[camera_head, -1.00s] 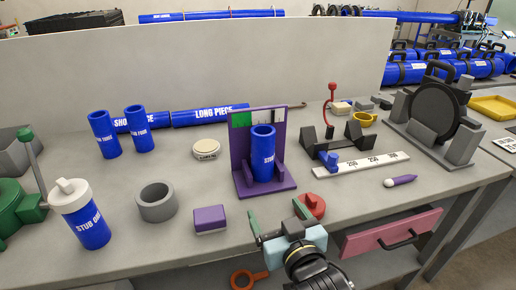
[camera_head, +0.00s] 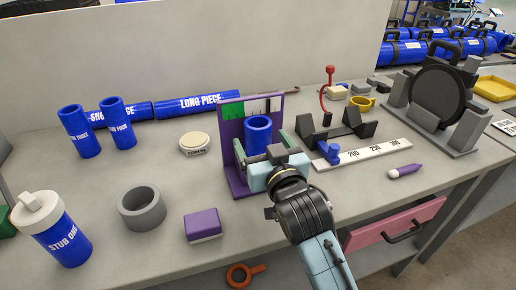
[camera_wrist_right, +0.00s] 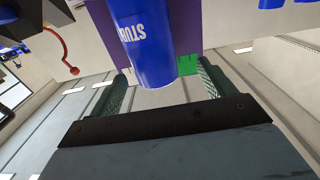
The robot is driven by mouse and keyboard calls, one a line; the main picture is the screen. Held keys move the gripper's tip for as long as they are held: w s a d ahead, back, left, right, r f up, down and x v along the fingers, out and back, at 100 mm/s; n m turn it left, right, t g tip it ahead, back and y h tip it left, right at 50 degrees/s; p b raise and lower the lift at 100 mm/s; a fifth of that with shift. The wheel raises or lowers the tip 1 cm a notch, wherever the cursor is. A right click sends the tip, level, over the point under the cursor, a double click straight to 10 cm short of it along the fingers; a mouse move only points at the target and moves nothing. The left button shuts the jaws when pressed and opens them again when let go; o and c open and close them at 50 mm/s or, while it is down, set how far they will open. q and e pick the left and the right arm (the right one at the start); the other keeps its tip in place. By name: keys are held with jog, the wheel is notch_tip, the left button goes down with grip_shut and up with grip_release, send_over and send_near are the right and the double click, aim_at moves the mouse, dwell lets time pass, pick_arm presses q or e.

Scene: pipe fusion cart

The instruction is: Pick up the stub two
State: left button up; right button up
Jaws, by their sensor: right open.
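Stub two, a blue cylinder (camera_head: 257,132), stands upright in the purple holder (camera_head: 231,158) on the bench, its lower part hidden by my right gripper. My right gripper (camera_head: 262,158) is open at the front of the holder, with its green-padded fingers on either side of the stub. In the right wrist view the blue stub (camera_wrist_right: 143,45), with part of its white "STUB" lettering, lies beyond and between the open fingers (camera_wrist_right: 163,82); I cannot tell whether they touch it. My left gripper is out of view.
The white-capped stub one (camera_head: 62,236), a grey ring (camera_head: 142,207) and a purple block (camera_head: 202,225) stand to the left. A white ruler (camera_head: 365,153) with a blue slider and dark clamp blocks (camera_head: 335,130) lies to the right. Stubs three (camera_head: 79,132) and four (camera_head: 117,123) stand behind left.

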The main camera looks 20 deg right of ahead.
aim_at(258, 128)
jog(key=w, duration=0.5)
jog(key=shift+w+d+r, duration=0.15)
jog(key=shift+d+r, duration=0.05)
jog(key=shift+d, duration=0.05)
jog(key=c, duration=1.4)
jog(key=shift+c, duration=1.1)
jog(key=shift+r, duration=0.15)
